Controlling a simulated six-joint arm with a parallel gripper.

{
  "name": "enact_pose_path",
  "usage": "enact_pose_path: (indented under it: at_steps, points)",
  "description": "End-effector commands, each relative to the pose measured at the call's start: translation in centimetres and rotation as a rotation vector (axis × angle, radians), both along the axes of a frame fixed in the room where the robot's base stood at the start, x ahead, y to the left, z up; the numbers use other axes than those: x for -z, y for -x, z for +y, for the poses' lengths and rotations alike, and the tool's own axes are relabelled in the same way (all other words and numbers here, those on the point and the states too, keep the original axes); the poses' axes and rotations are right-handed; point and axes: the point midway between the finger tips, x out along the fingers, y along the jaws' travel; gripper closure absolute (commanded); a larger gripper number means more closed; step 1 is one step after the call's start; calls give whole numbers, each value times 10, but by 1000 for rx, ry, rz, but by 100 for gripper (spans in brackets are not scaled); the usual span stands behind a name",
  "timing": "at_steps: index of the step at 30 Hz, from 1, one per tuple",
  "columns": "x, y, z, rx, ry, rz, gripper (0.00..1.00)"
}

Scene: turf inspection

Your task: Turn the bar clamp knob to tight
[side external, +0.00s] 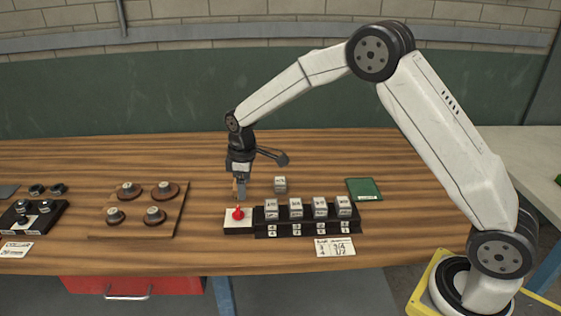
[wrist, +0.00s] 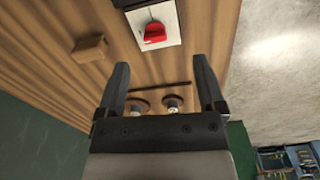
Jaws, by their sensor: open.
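A red knob (side external: 238,214) sits on a block with a white top plate (side external: 240,225), at the left end of a black rack. In the wrist view the red knob (wrist: 154,32) shows near the top, on its white plate (wrist: 170,14). No marks for its setting can be read, and I cannot confirm it as the bar clamp knob. My gripper (side external: 241,194) points down just above the red knob. In the wrist view my gripper (wrist: 160,70) has its two fingers wide apart, with nothing held between them.
The black rack (side external: 300,228) carries several grey cubes. A loose grey cube (side external: 280,184) and a green square (side external: 363,189) lie behind it. A wooden board (side external: 138,207) with several round knobs is at left. A tan block (wrist: 91,49) shows in the wrist view.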

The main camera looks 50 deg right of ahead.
Motion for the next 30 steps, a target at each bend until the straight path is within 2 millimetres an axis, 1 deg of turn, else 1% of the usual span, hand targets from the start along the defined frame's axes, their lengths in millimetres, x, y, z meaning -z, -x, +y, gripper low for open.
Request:
enact_pose_path:
  at_steps: [1,3,9,20,26,30]
  points:
    - [4,-8,2,-25,1,7,12]
    - [8,-16,4,-57,3,17,12]
    - [14,-29,7,-112,3,33,12]
    - [18,-30,7,-119,3,35,12]
    - [33,-30,7,-119,4,35,12]
    - [50,-30,7,-119,4,35,12]
